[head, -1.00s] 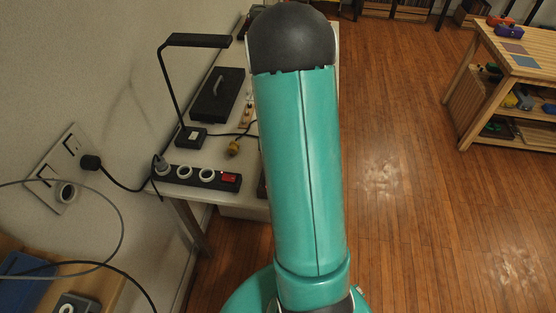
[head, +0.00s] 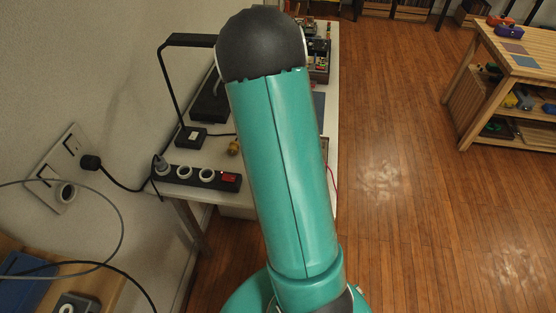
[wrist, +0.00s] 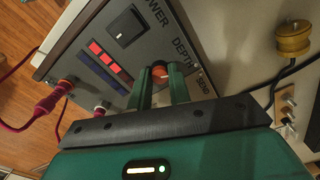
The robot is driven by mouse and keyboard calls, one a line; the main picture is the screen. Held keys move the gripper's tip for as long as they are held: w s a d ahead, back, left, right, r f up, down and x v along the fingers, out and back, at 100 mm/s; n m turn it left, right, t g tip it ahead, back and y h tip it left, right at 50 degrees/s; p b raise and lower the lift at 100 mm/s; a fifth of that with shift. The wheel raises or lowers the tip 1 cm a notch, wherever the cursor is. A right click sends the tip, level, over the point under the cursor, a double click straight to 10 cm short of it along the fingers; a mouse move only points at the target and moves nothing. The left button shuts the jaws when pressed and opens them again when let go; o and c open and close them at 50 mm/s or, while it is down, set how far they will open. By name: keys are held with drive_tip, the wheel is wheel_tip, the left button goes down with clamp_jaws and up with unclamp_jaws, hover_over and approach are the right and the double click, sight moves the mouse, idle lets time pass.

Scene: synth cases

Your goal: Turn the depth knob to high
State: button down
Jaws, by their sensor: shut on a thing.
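In the wrist view the depth knob (wrist: 160,73) is small, round and orange-red with a pale pointer line. It sits on a grey panel (wrist: 200,42) beside the printed word DEPTH. My gripper (wrist: 162,78) is shut on the knob, one green finger on each side. The fingers cover part of the knob's sides, and no high or low marks can be read. In the head view my own arm hides the gripper and the knob.
The panel also carries a black POWER switch (wrist: 127,25), red and blue bars, and plugged-in red leads (wrist: 50,102). In the head view a power strip (head: 196,176) and a black lamp (head: 190,88) stand on the table.

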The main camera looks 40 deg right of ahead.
drive_tip(key=m, duration=0.5)
drive_tip(key=shift+m, duration=0.3)
drive_tip(key=m, duration=1)
drive_tip(key=shift+m, duration=0.4)
drive_tip(key=m, duration=0.5)
drive_tip(key=shift+m, duration=0.4)
drive_tip(key=c, duration=1.3)
unclamp_jaws()
drive_tip(key=shift+r, duration=0.1)
